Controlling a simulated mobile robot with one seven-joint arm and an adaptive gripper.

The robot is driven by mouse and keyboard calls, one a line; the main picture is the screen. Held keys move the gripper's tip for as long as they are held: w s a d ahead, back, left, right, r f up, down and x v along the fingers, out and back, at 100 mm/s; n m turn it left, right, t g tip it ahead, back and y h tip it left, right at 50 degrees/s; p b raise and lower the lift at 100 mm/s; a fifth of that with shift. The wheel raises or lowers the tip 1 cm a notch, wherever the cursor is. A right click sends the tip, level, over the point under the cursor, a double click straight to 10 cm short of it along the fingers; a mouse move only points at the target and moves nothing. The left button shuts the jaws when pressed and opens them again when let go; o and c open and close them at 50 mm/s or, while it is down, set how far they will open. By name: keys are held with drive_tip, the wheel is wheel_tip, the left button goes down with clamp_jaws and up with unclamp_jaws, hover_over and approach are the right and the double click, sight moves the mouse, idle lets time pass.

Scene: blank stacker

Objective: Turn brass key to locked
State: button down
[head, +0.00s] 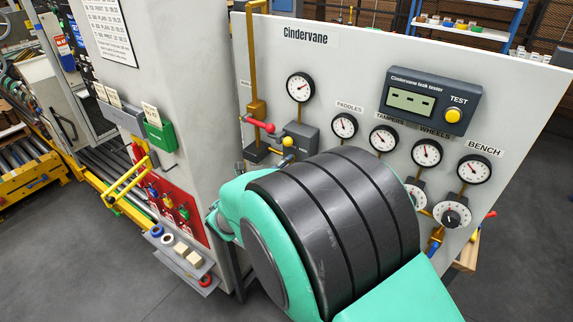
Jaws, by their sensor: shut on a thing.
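I cannot make out a brass key or its lock in the head view. My gripper does not show; my large green and black arm fills the lower middle of the picture and covers part of the pale panel (345,85) labelled Cindervane. What my gripper holds, and how it stands to the key, is hidden.
The panel bears several round gauges, a leak tester (430,100) with a yellow TEST button (453,115), and a red-handled valve (262,127). Left of it stand a grey cabinet, a red board (168,198) with small locks, and a small shelf (186,262). Open floor lies lower left.

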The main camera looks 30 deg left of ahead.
drive_tip(key=shift+m, duration=0.3)
drive_tip(key=shift+a+m+b, duration=0.15)
drive_tip(key=shift+m+b, duration=1.05)
drive_tip(key=shift+m, duration=7.4)
drive_tip(key=c, duration=1.8)
unclamp_jaws()
drive_tip(key=shift+r, duration=0.15)
drive_tip(key=shift+s, duration=0.15)
drive_tip(key=s, duration=1.1)
drive_tip(key=shift+s, duration=0.35)
